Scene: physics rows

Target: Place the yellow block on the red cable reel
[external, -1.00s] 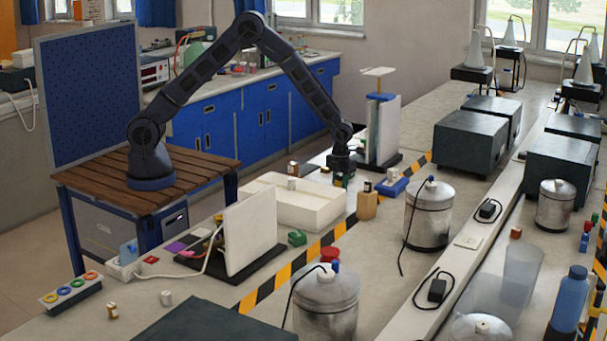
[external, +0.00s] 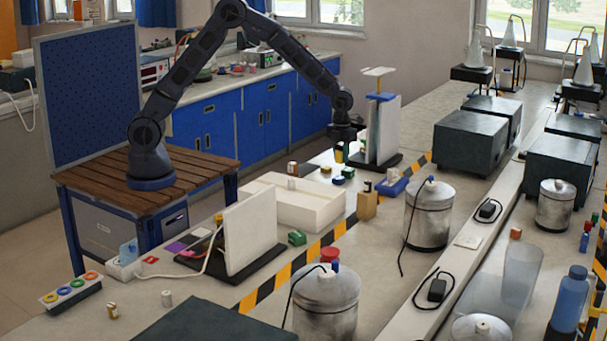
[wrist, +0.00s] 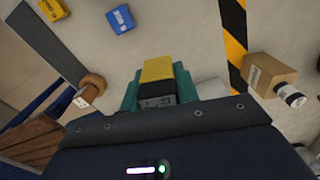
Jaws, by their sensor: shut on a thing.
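My gripper (external: 342,142) is shut on the yellow block (external: 339,156) and holds it above the far part of the bench, left of the white upright panel. In the wrist view, the block (wrist: 157,70) sits between the teal fingers of my gripper (wrist: 158,88); its top is yellow and its near side is dark with print. I cannot pick out the red cable reel for certain. A small red round thing (external: 330,253) shows behind the front metal canister, partly hidden, and I cannot tell what it is.
Small dark, blue and green pieces (external: 346,172) lie below my gripper. The wrist view shows another yellow block (wrist: 52,8) and a blue block (wrist: 121,19).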

